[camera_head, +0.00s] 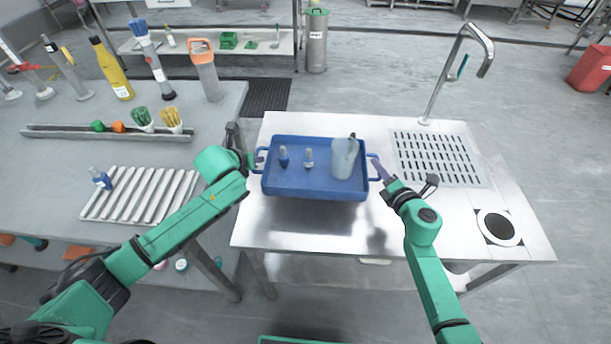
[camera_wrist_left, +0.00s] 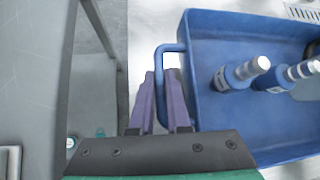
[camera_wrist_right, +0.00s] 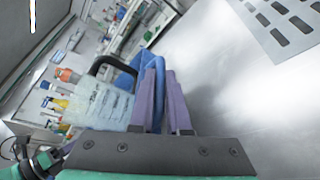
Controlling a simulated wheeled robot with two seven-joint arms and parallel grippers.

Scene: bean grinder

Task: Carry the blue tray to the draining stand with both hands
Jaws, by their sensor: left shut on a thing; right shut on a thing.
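The blue tray (camera_head: 312,196) is level over the left part of a steel stand (camera_head: 300,236) with a tap and a slotted drain panel (camera_head: 484,177). Whether it touches the top or hangs just above is hard to tell. Two small blue-and-white bottles (camera_head: 308,160) and a translucent jug (camera_head: 343,160) stand in it. My left gripper (camera_head: 257,162) is shut on the tray's left handle, also seen in the left wrist view (camera_wrist_left: 165,80).
The tap (camera_head: 440,85) rises behind the drain panel, and a round hole (camera_head: 497,227) lies front right. A grey table on the left holds a grooved rack (camera_head: 140,196), brushes and bottles (camera_head: 110,70). Bare steel lies in front of the tray.

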